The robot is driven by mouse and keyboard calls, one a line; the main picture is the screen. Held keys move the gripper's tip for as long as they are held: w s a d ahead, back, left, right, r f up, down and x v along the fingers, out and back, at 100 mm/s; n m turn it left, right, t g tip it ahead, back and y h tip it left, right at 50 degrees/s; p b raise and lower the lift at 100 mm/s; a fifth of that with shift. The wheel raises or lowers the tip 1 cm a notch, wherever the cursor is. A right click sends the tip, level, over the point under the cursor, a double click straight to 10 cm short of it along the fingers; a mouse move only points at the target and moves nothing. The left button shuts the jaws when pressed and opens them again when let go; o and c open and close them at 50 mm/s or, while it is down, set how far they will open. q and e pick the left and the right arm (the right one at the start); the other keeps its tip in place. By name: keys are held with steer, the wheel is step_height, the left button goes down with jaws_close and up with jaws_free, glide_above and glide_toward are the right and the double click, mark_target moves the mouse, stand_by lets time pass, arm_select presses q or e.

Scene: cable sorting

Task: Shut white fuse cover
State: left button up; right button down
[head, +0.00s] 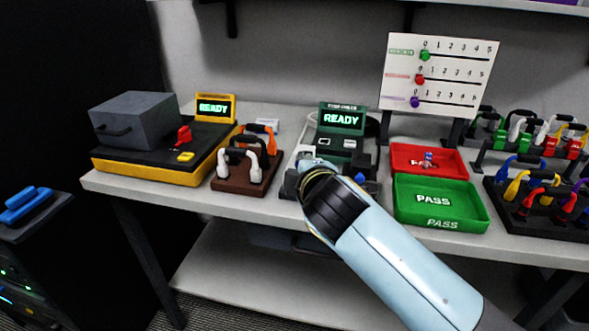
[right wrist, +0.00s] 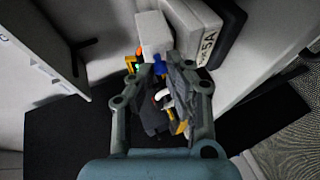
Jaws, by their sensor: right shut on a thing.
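The fuse checker (head: 342,145) stands mid-table with a green screen reading READY. My right gripper (head: 308,166) is at the front left of the checker, its fingers mostly hidden behind my own wrist. A small part of a pale block, likely the white fuse cover (head: 303,153), shows just beyond it. In the right wrist view, my right gripper (right wrist: 160,68) is shut on a small part by the white cover (right wrist: 154,34). A blue piece shows between the fingertips. Whether the cover is fully down cannot be told. My left gripper is not in view.
A green PASS tray (head: 440,222) and a red tray (head: 405,149) are right of the checker. A brown rack (head: 231,186) with cables and a yellow-black tester (head: 150,176) are on the left. A cable rack (head: 545,220) fills the right end.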

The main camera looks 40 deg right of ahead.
steer(key=shift+s+a+f, duration=0.15)
steer(key=shift+f, duration=0.5)
steer(key=shift+s+f, duration=0.1)
steer(key=shift+f, duration=0.05)
steer(key=c, duration=1.9)
jaws_free()
steer(key=shift+o, duration=1.2)
steer(key=shift+w+f, duration=0.1)
steer(key=shift+w, duration=0.1)
steer(key=o, duration=0.4)
steer(key=shift+w, duration=0.15)
steer(key=shift+s, duration=0.25)
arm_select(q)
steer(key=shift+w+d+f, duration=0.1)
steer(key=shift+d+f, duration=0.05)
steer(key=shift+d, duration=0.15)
arm_select(e)
steer(key=v, duration=0.7)
